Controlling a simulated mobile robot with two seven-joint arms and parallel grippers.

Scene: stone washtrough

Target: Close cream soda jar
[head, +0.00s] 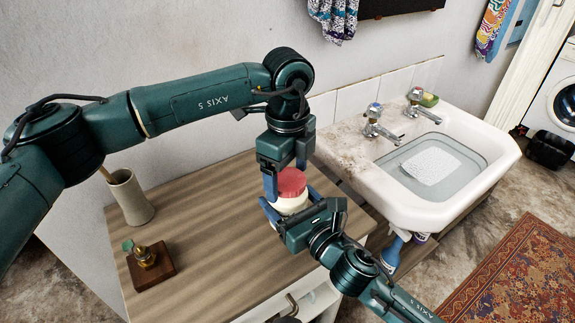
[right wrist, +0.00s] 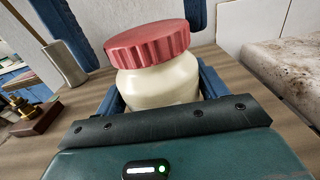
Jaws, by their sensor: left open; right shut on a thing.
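The cream soda jar (head: 289,205) stands on the wooden counter near its right side and also shows in the right wrist view (right wrist: 160,84). A red ribbed lid (head: 292,181) sits on its mouth; in the right wrist view the lid (right wrist: 150,43) looks slightly tilted. I cannot tell whether it is fully seated. My right gripper (head: 291,207) is shut around the jar's body from the front. My left gripper (head: 286,176) points down from above, open, with its fingers on either side of the lid. Whether they touch the lid is not clear.
The wooden counter (head: 200,225) is clear left of the jar. A beige vase (head: 130,198) and a brass piece on a wooden block (head: 151,266) stand further left. The stone washtrough (head: 360,145) with two taps is close on the right.

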